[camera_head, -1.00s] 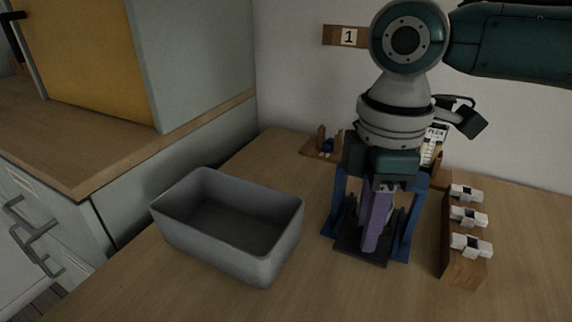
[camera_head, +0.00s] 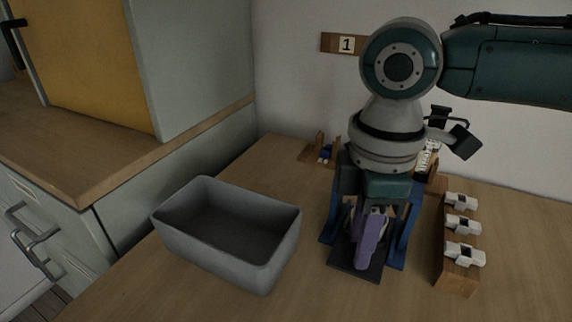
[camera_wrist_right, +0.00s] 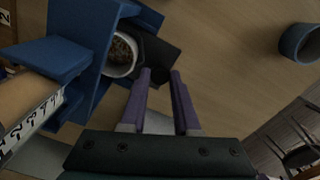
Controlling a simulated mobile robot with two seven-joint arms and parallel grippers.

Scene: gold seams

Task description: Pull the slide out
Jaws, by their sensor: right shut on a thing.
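A dark flat slide (camera_head: 352,262) sticks out from the foot of a blue stand (camera_head: 410,225) on the table. In the right wrist view the dark slide (camera_wrist_right: 160,52) lies just beyond my fingertips, beside the blue stand (camera_wrist_right: 52,58). A pale round cup (camera_wrist_right: 122,55) with brown grains stands at the slide's inner side. My right gripper (camera_head: 368,262) has purple fingers and reaches down over the slide's front part. Its fingers (camera_wrist_right: 160,74) are shut on the slide, with a narrow gap between them; the exact contact is hard to see. My left gripper is out of view.
A grey open bin (camera_head: 175,232) stands left of the stand and is empty. A wooden block (camera_head: 455,275) with white fittings stands close on the right. A small wooden holder (camera_head: 312,153) is behind. The table front between bin and block is clear.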

